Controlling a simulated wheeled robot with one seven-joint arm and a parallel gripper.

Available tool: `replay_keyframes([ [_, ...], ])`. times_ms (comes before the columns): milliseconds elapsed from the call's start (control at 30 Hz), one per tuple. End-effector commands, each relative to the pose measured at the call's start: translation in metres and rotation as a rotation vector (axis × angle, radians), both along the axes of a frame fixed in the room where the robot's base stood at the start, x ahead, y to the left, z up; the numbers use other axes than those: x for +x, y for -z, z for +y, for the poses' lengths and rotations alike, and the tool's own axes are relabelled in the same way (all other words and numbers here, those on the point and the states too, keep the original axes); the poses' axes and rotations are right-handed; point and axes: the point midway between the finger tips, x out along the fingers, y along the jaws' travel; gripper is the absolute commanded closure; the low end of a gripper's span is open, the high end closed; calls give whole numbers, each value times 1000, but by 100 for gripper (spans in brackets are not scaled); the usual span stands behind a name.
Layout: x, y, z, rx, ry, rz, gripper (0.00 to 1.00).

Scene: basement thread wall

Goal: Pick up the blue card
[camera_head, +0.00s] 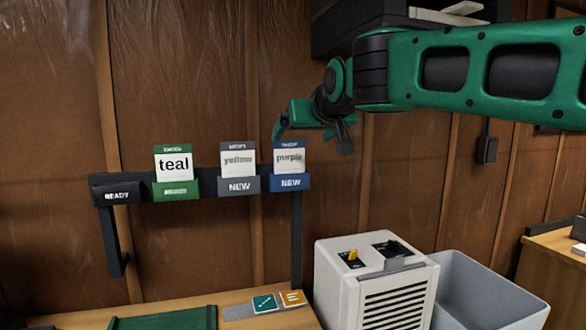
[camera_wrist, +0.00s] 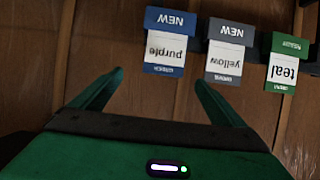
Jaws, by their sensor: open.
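The blue card (camera_head: 289,158) has a blue top strip and a white face printed "purple". It stands upright in a blue pocket (camera_head: 289,183) marked "NEW", at the right end of the wall rail. In the wrist view, which is upside down, the blue card (camera_wrist: 165,50) and blue pocket (camera_wrist: 171,21) show ahead, roughly between the fingers. My gripper (camera_head: 283,124) is just above the card in the head view. In the wrist view my gripper (camera_wrist: 160,78) is open and empty, with both green fingers apart from the card.
Beside it are a grey card (camera_head: 238,160) printed "yellow", a green card (camera_head: 173,163) printed "teal", and a black pocket (camera_head: 115,194) marked "READY". Below stand a white machine (camera_head: 372,285), a grey bin (camera_head: 485,297) and a wooden table (camera_head: 240,298). A dark shelf (camera_head: 345,28) hangs above.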

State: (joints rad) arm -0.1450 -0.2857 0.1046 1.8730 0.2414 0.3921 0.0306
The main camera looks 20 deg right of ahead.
Motion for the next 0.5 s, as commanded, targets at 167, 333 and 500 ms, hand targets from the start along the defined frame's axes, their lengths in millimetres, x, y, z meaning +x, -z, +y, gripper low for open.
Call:
replay_keyframes([
  [167,19,-4,9,1,-13,-23,6],
  [333,42,6,8,1,-12,-23,6],
  [500,54,11,7,2,-11,-24,6],
])
